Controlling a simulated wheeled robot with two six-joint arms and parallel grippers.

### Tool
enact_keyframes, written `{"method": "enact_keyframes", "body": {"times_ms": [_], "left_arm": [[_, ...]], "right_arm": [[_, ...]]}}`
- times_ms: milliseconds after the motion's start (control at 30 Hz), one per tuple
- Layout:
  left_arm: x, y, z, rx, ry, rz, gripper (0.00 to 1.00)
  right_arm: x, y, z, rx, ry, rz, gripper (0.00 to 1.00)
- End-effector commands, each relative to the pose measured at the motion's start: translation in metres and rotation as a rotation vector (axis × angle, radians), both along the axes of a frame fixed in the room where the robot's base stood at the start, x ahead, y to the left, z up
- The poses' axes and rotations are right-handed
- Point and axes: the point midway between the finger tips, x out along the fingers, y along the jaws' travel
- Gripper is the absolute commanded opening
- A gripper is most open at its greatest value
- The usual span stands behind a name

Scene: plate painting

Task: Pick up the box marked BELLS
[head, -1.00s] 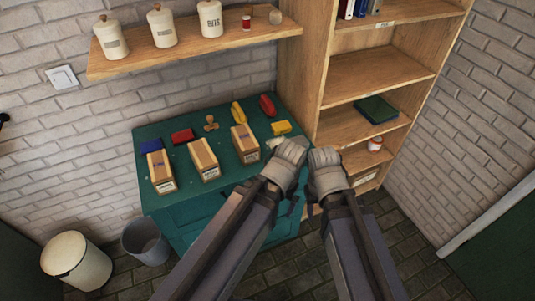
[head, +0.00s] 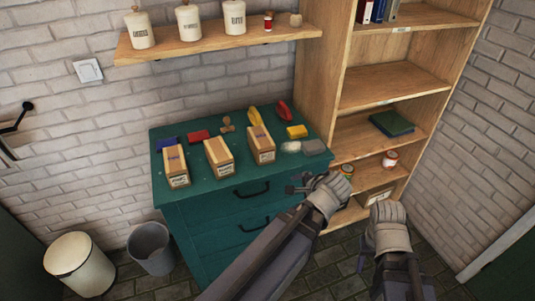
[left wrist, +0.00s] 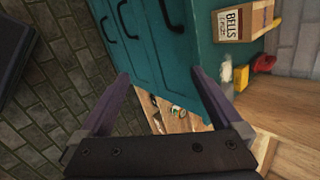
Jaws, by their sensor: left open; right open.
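Three tan boxes stand on the green cabinet top. The BELLS label is readable in the left wrist view, on the box (left wrist: 235,21) near the yellow and red things. This matches the rightmost box (head: 261,146) in the head view, where its label is too small to read. My left gripper (head: 299,187) is open, low by the cabinet's right front corner and apart from the box. Its two spread fingers also show in the left wrist view (left wrist: 160,73), with nothing between them. My right gripper (head: 365,250) is open and empty, further right and lower, partly hidden by its wrist.
Red block (head: 199,136), yellow block (head: 297,132), stamp-like thing (head: 227,123) and grey lump (head: 314,147) lie around the boxes. A shelf (head: 222,42) with canisters hangs above. A bookcase (head: 385,90) stands right; two bins, one grey (head: 150,246), stand left.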

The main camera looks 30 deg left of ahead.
Motion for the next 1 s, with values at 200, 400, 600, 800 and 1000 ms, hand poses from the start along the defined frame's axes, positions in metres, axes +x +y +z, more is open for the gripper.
{"method": "enact_keyframes", "body": {"times_ms": [200, 400, 600, 800, 1000], "left_arm": [[0.032, 0.055, -0.016, 0.306, 0.013, -0.192, 1.00], [0.066, 0.114, -0.015, 0.789, 0.155, -0.443, 1.00], [0.086, 0.142, -0.005, 1.180, 0.371, -0.616, 1.00], [0.093, 0.149, 0.003, 1.342, 0.488, -0.681, 1.00], [0.097, 0.153, 0.006, 1.356, 0.502, -0.687, 1.00]], "right_arm": [[0.000, 0.000, -0.055, 0.000, 0.000, 0.000, 0.50], [0.000, 0.000, -0.118, 0.000, 0.000, 0.000, 0.50], [0.000, 0.000, -0.156, 0.000, 0.000, 0.000, 0.50], [0.000, 0.000, -0.167, 0.000, 0.000, 0.000, 0.50], [0.000, 0.000, -0.166, 0.000, 0.000, 0.000, 0.50]]}}
